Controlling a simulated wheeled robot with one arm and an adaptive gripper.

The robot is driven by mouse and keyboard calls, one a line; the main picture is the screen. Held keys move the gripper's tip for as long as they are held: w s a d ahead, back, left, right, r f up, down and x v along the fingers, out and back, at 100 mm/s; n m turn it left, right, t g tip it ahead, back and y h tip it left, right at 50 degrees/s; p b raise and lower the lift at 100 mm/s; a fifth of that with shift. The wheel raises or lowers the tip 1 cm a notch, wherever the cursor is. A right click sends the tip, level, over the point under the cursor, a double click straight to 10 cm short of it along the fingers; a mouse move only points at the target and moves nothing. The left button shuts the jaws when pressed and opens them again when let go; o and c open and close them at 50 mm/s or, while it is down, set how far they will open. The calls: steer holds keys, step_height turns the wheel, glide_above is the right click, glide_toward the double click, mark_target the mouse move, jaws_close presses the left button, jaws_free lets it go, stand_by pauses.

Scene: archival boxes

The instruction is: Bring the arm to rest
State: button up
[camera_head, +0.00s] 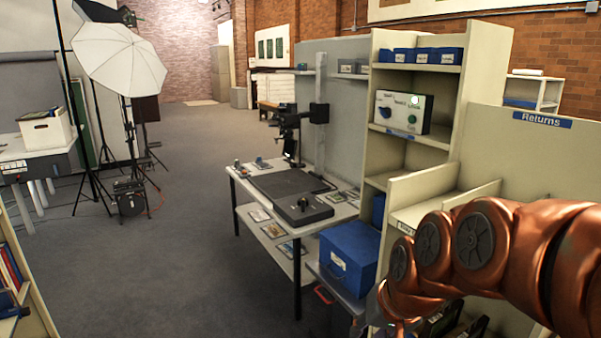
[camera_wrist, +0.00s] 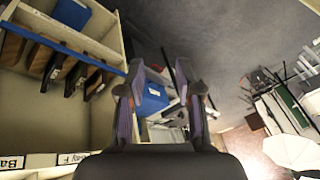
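My copper arm reaches in from the right edge of the head view and bends down beside the shelving. My gripper (camera_wrist: 161,68) shows in the wrist view with its two dark fingers spread apart. I see nothing held between them; a blue box (camera_wrist: 153,98) shows in the gap, farther off. In the head view my gripper is mostly hidden by the arm and the lower frame edge.
The cream shelving unit (camera_head: 490,60) with a Returns label (camera_head: 542,120) stands close to my arm. A large blue box (camera_head: 350,257) sits left of the arm, by the copy-stand table (camera_head: 262,208). A white umbrella light (camera_head: 120,62) stands at left. Open carpet (camera_head: 190,230) lies between.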

steer(key=s+d+f+n+g+h, duration=0.1)
steer(key=s+d+f+g, duration=0.15)
steer(key=s, duration=0.45)
steer(key=s+d+f+g, duration=0.2)
steer(key=s+f, duration=0.1)
steer(key=s, duration=0.4)
steer(key=s+d+f+n+g+h, duration=0.1)
steer(key=s+d+f+g, duration=0.1)
steer(key=s, duration=0.5)
steer(key=s+p+v, duration=0.3)
steer(key=p+v, duration=1)
steer(key=shift+s+a+r+t, duration=0.2)
steer(key=shift+r+t, duration=0.25)
steer(key=shift+r, duration=0.35)
steer(key=shift+d, duration=0.1)
